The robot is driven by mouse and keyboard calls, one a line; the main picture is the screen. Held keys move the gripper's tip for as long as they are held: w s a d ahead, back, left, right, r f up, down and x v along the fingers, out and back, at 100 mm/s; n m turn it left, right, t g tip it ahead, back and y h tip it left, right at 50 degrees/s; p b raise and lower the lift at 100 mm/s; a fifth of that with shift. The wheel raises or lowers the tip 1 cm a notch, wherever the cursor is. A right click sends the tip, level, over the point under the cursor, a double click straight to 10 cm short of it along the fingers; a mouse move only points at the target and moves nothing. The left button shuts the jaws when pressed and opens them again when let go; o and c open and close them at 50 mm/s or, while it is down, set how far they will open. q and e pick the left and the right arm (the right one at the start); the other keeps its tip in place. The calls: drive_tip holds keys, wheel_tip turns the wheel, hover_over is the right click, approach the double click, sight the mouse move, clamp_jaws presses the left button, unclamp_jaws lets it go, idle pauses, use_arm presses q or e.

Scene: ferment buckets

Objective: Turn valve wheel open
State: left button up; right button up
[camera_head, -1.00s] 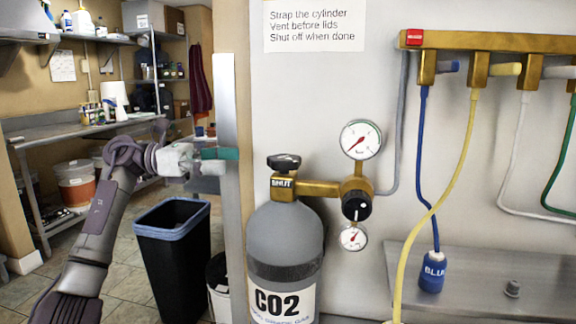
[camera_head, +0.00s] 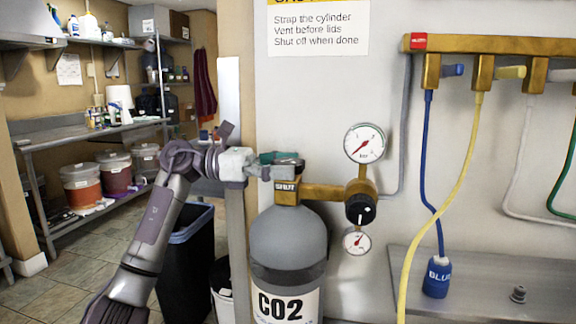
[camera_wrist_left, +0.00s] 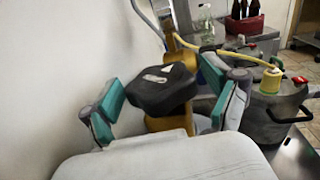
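The black valve wheel (camera_head: 290,162) tops the brass valve of the grey CO2 cylinder (camera_head: 287,240). A "SHUT" tag (camera_head: 285,187) sits just below it. My left gripper (camera_head: 278,161) reaches the wheel from the left and partly hides it. In the left wrist view the wheel (camera_wrist_left: 162,90) lies between the two green-padded fingers of my left gripper (camera_wrist_left: 163,103). The fingers are spread, and a gap shows on the left side of the wheel. On the right side I cannot tell whether the finger touches. My right gripper is not in view.
A pressure gauge (camera_head: 365,143), black regulator knob (camera_head: 360,209) and lower gauge (camera_head: 356,243) stand right of the valve. A brass manifold (camera_head: 505,45) with hoses hangs on the wall. A bin (camera_head: 188,260) stands left of the cylinder.

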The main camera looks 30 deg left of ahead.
use_arm(q)
drive_tip(key=c, duration=1)
drive_tip(key=shift+f, duration=0.1)
drive_tip(key=shift+c, duration=0.2)
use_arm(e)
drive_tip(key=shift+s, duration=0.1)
use_arm(q)
drive_tip(key=n+t+y+b, duration=0.1)
drive_tip(key=t, duration=0.1)
drive_tip(key=shift+n+t, duration=0.3)
drive_tip(key=shift+n, duration=0.1)
drive_tip(key=shift+n+t+y, duration=0.7)
drive_tip(key=shift+t+y, duration=0.2)
drive_tip(key=shift+t, duration=0.1)
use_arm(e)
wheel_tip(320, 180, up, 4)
use_arm(q)
drive_tip(key=shift+n+t+y, duration=0.3)
drive_tip(key=shift+n, duration=0.1)
drive_tip(key=shift+n+t+y, duration=0.3)
drive_tip(key=shift+t+y, duration=0.2)
drive_tip(key=shift+n+t+y+p, duration=0.65)
drive_tip(key=shift+n+t+y, duration=0.25)
drive_tip(key=shift+n+y, duration=0.25)
drive_tip(key=shift+n+t+y, duration=0.25)
drive_tip(key=shift+t+y, duration=0.05)
drive_tip(key=shift+y, duration=0.15)
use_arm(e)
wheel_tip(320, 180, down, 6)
